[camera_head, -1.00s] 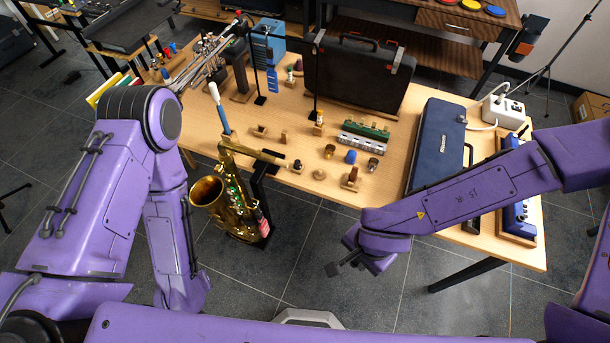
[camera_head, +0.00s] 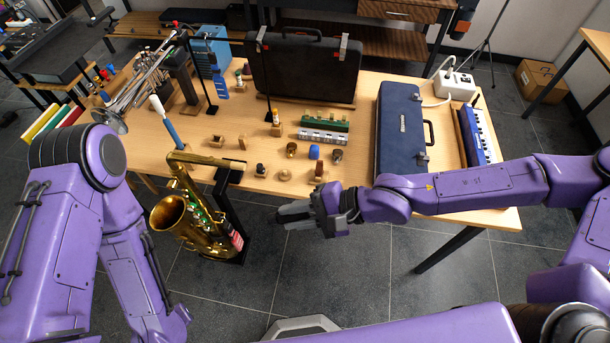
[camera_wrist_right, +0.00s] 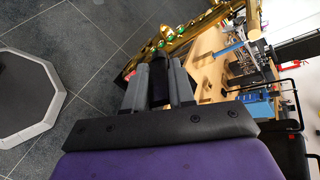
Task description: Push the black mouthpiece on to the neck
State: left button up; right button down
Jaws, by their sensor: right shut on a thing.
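The gold saxophone (camera_head: 190,225) stands upright on a black stand at the table's front edge. Its neck (camera_head: 205,161) runs to the right at the top, with a tan end (camera_head: 234,166). My right gripper (camera_head: 282,214) is in front of the table, right of the saxophone and lower than the neck end, apart from both. In the right wrist view its grey fingers (camera_wrist_right: 160,72) are shut on a dark piece, the black mouthpiece (camera_wrist_right: 160,93), mostly hidden between them. The saxophone also shows beyond the fingers (camera_wrist_right: 172,42). My left arm is at the left; its gripper is out of view.
Small wooden blocks, caps and a blue piece (camera_head: 314,152) stand on the table near the neck. A blue case (camera_head: 401,135) lies at the right, a black case (camera_head: 305,68) stands behind, and a trumpet (camera_head: 140,88) is at the left. Floor in front is clear.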

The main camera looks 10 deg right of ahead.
jog(key=shift+w+r+y, duration=0.2)
jog(key=shift+r+y, duration=0.05)
jog(key=shift+y, duration=0.05)
jog(key=w+d+r+m+t+y+b, duration=0.2)
jog(key=w+d+r+t+y, duration=0.15)
jog(key=r, duration=0.25)
jog(key=b+x, duration=0.2)
jog(key=x, duration=0.4)
jog(key=shift+r+y+b, duration=0.25)
jog(key=shift+y+b, duration=0.05)
jog(key=shift+y, duration=0.05)
jog(key=shift+w, duration=0.1)
jog(key=shift+b, duration=0.3)
jog(key=shift+a, duration=0.1)
dwell(0.5)
